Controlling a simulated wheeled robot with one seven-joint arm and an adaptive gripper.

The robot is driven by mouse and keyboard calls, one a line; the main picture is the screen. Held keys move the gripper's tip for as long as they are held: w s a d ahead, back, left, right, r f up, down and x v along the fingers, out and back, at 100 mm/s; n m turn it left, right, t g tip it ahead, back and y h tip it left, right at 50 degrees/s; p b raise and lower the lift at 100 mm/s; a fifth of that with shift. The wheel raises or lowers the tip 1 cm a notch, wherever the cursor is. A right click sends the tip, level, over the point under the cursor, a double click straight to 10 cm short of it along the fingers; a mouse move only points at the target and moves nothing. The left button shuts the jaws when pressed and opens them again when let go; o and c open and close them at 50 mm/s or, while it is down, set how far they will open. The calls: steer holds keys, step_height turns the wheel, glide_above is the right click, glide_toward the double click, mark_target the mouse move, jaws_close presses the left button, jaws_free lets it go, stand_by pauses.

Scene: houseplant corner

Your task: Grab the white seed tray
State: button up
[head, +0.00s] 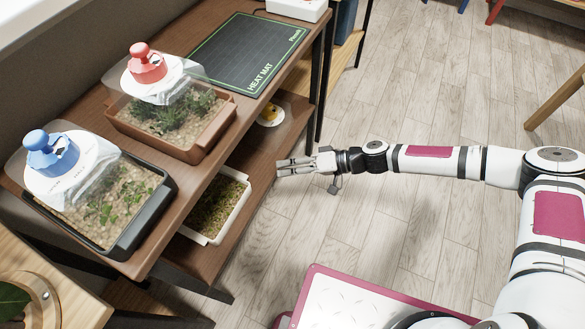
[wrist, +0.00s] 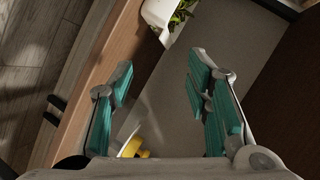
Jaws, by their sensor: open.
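The white seed tray (head: 232,216) sits on the lower shelf of the wooden stand, filled with small green sprouts. The upper shelf hides part of it. In the wrist view, one white end of the tray (wrist: 157,14) with green leaves shows at the top edge, beyond the fingertips. My gripper (head: 279,167) is open and empty, in front of the shelf and to the upper right of the tray in the head view. In the wrist view, its teal-padded fingers (wrist: 160,76) are spread apart with bare shelf between them. It does not touch the tray.
The upper shelf (head: 189,176) overhangs the tray. On it stand a brown planter (head: 190,155) with a red-topped cover, a black planter (head: 125,248) with a blue-topped cover, and a heat mat (head: 250,50). A yellow item (wrist: 131,147) lies on the lower shelf. Floor in front is clear.

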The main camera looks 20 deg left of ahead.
steer(key=b+x, duration=0.3)
steer(key=x, duration=1)
steer(key=shift+a, duration=0.1)
steer(key=c, duration=0.9)
jaws_close()
